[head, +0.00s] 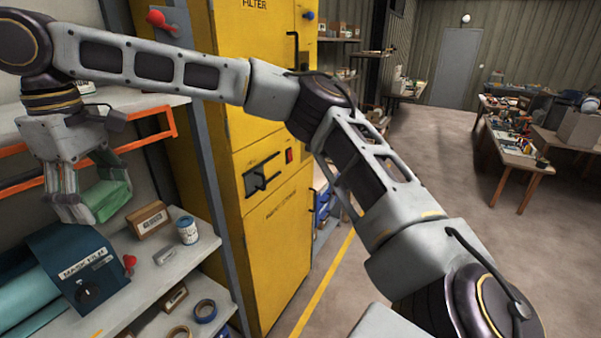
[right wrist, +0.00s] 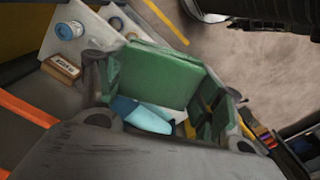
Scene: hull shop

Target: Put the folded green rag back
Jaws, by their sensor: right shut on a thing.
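The folded green rag (head: 112,198) is held in my right gripper (head: 82,208) at the left of the head view. The fingers point down and are shut on the rag. In the right wrist view the rag (right wrist: 160,76) spans the space between the fingers, with its flat face showing. The rag hangs in the air in front of the shelf unit, above the lower shelf (head: 150,278), and looks clear of it. My left gripper is not in view.
A blue mask film dispenser (head: 75,268), a small cardboard box (head: 148,220) and a white-and-blue can (head: 187,230) stand on the lower shelf. Tape rolls (head: 205,311) lie below. An orange-edged shelf (head: 150,140) is above. A yellow cabinet (head: 285,240) stands to the right.

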